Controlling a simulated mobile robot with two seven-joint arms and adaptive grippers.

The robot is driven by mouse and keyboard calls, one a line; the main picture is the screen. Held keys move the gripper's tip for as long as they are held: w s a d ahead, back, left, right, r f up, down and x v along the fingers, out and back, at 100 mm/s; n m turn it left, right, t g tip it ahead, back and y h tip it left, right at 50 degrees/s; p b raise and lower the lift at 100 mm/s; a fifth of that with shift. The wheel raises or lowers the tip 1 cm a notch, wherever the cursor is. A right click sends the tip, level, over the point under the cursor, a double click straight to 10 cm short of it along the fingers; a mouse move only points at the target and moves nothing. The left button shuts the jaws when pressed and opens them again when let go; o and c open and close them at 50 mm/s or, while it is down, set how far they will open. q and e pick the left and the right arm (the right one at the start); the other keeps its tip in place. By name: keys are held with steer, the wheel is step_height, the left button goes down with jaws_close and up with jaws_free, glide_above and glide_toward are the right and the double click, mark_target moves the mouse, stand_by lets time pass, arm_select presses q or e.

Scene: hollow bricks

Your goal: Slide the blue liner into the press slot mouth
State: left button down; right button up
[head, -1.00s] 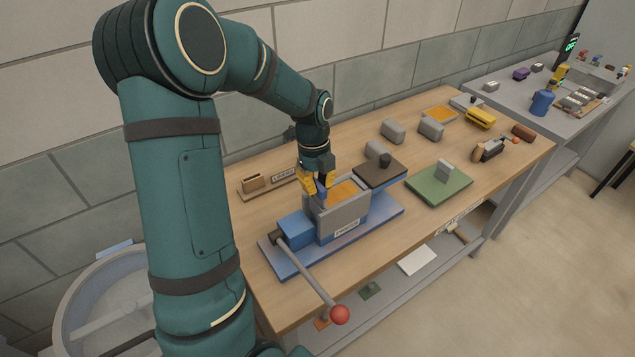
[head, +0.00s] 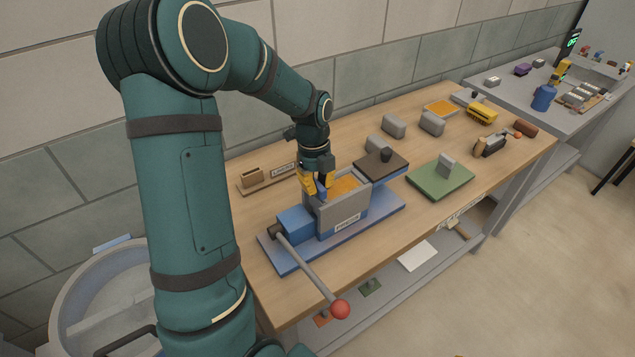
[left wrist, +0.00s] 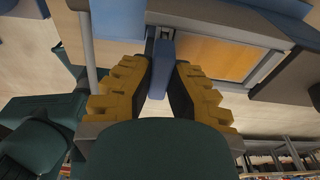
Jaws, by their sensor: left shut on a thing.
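The blue liner (head: 322,193) is a small blue piece held between the yellow fingers of my left gripper (head: 317,183). The gripper is shut on it, at the left end of the press's grey box (head: 343,214). In the left wrist view the liner (left wrist: 162,64) stands between the fingertips (left wrist: 161,78), with its far end at a narrow grey channel (left wrist: 160,33) beside the orange floor. That channel looks like the slot mouth. I cannot tell whether the liner is inside it or just above it. My right gripper is not in view.
The press stands on a blue base plate (head: 290,262); its lever ends in a red ball (head: 340,309) past the table's front edge. A dark plate with a knob (head: 381,165) and a green pad (head: 440,181) lie to the right. Grey bricks (head: 394,126) stand behind.

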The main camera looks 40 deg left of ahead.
arm_select(q)
steer(key=shift+f+b, duration=0.35)
steer(key=shift+f, duration=0.15)
steer(key=c, duration=1)
jaws_free()
steer(key=shift+r, duration=0.1)
steer(key=r, duration=0.4)
steer(key=a+r, duration=0.1)
steer(key=r, duration=0.7)
steer(key=shift+w+a, duration=0.2)
steer(key=shift+f, duration=0.1)
